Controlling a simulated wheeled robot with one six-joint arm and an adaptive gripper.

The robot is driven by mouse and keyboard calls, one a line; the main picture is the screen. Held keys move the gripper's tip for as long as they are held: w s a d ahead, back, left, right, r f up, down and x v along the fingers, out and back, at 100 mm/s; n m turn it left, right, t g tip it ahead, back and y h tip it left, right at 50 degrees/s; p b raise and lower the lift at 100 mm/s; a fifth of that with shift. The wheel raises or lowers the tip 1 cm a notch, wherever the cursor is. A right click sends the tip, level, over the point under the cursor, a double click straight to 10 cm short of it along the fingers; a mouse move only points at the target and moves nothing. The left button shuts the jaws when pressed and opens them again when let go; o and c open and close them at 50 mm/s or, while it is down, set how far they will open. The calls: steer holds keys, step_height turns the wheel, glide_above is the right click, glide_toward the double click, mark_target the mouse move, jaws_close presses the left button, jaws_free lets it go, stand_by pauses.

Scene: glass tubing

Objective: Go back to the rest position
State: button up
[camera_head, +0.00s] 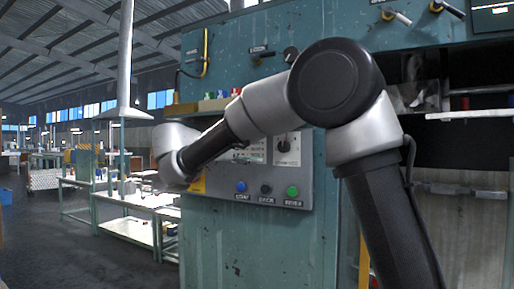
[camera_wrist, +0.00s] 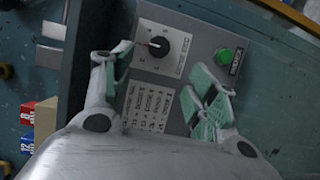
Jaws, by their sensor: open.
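My gripper (camera_wrist: 163,88) shows in the wrist view with its two fingers apart and nothing between them. It is open in front of a grey control panel (camera_wrist: 180,45). The panel carries a black rotary knob (camera_wrist: 158,46) near the left finger and a green button (camera_wrist: 223,57) near the right finger. I cannot tell how far the fingers are from the panel. In the head view my arm reaches left across the teal machine, and the gripper is hidden behind my wrist. The panel there shows a blue button (camera_head: 241,187) and a green button (camera_head: 292,191).
The teal machine (camera_head: 250,245) fills the middle of the head view. A shelf (camera_head: 470,114) is at the right. Green-framed workbenches (camera_head: 125,228) and open dark floor (camera_head: 40,250) lie at the left. Red and blue boxes (camera_wrist: 27,125) are at the wrist view's left.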

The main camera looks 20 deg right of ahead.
stand_by(0.3)
steer(key=s+d+f+n+g+y, duration=0.2)
steer(key=s+f+y, duration=0.15)
steer(key=f, duration=0.55)
steer(key=s+d+f+n+g+y, duration=0.1)
steer(key=s+d+f+n+y, duration=0.2)
steer(key=f, duration=0.6)
steer(key=s+d+f+m+y, duration=0.2)
steer(key=s+d+m+y, duration=0.1)
steer(key=s, duration=0.5)
steer(key=s+d+f+m+y, duration=0.3)
steer(key=s+d, duration=0.1)
steer(key=s, duration=0.4)
steer(key=s+d+f+m+y, duration=0.2)
steer(key=s+d+m+y, duration=0.1)
steer(key=s, duration=0.5)
steer(key=shift+s+d+f+t+y, duration=0.15)
steer(key=shift+s+f+t+y, duration=0.05)
steer(key=shift+f+t+y, duration=0.15)
